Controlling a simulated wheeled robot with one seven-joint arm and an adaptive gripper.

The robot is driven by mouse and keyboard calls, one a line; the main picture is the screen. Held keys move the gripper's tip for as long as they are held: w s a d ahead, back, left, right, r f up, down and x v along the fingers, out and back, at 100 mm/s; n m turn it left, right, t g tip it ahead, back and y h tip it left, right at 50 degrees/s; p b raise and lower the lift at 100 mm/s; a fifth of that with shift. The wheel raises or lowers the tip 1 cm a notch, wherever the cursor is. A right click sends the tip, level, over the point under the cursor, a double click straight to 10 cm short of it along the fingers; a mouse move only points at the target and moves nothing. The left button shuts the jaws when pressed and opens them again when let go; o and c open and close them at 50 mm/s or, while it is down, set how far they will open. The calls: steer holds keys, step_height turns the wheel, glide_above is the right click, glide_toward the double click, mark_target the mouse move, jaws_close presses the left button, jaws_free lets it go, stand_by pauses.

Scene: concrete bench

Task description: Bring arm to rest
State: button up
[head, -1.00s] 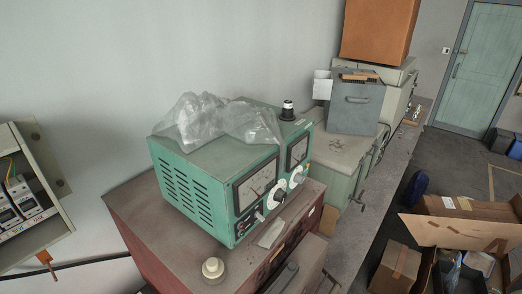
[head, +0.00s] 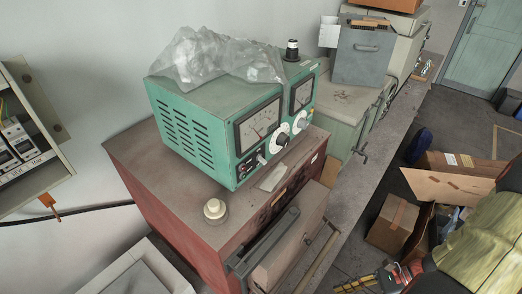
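My gripper and arm do not show clearly in the head view, so I cannot see where the gripper is or whether it holds anything. The view is filled by a green metered instrument (head: 205,130) with clear plastic sheeting (head: 215,57) on top. It stands on a dark red cabinet (head: 150,190) on the concrete bench (head: 352,215).
A grey case (head: 362,52) and pale green units (head: 340,105) stand farther along the bench. An electrical box (head: 25,140) is on the left wall. Cardboard boxes (head: 392,222) and a yellow-green item (head: 485,245) crowd the lower right. A green door (head: 487,45) stands behind.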

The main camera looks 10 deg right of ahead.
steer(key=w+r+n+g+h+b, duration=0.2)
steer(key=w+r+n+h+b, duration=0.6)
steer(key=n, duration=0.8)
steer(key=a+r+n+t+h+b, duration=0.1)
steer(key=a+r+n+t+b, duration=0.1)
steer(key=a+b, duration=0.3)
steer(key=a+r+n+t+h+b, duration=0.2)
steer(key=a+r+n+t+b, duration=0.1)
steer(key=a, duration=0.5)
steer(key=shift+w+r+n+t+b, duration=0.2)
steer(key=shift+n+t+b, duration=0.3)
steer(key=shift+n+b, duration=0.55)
steer(key=shift+p, duration=0.3)
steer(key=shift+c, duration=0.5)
